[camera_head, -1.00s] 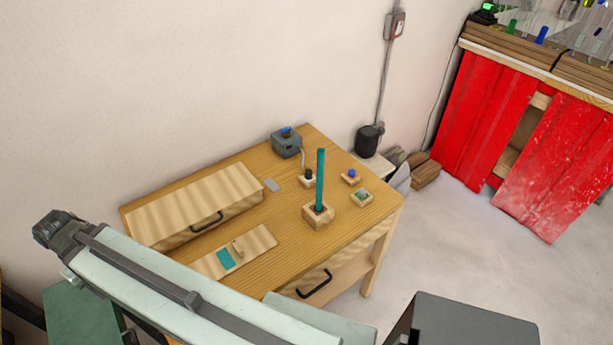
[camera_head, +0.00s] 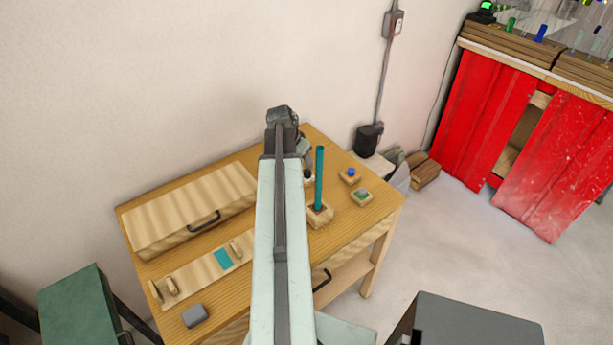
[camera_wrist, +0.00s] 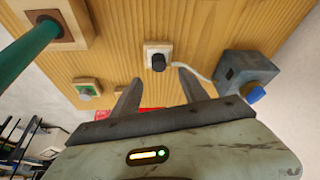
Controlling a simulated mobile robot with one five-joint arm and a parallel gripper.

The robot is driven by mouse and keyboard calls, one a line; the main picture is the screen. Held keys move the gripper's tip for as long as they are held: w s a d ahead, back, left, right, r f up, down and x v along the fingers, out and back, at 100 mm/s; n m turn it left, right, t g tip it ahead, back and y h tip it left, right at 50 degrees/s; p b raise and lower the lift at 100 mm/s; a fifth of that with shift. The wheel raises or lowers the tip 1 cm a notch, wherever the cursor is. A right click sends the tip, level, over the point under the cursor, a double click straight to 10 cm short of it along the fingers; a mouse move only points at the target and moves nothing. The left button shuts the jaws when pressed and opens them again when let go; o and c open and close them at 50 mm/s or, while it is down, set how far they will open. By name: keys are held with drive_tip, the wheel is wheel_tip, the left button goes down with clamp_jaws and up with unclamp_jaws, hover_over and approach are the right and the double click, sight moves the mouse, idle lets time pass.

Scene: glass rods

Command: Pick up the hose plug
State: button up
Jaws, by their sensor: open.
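The hose plug (camera_wrist: 158,62) is a small black cap on a pale square base (camera_wrist: 152,48) on the wooden table. A white hose (camera_wrist: 196,72) runs from it to a grey box with a blue knob (camera_wrist: 243,72). In the wrist view, the plug appears between the fingertips of my gripper (camera_wrist: 156,80), which is open and empty; whether it touches the plug I cannot tell. In the head view, the dark plug (camera_head: 308,175) shows just right of my arm, and my gripper end (camera_head: 282,118) covers most of the grey box.
A tall teal rod (camera_head: 319,178) stands in a wooden block (camera_head: 320,214) close to the plug. A blue button (camera_head: 351,172) and a green-based button (camera_head: 362,195) sit to the right. A wooden drawer box (camera_head: 185,205) fills the table's left rear. A wall is behind.

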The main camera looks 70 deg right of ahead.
sight(307, 171)
drive_tip(key=b+x, duration=0.6)
drive_tip(key=x, duration=0.1)
drive_tip(key=shift+f+b, duration=0.4)
drive_tip(key=shift+f, duration=0.05)
drive_tip(key=shift+d+r, duration=0.1)
drive_tip(key=shift+r, duration=0.1)
clamp_jaws()
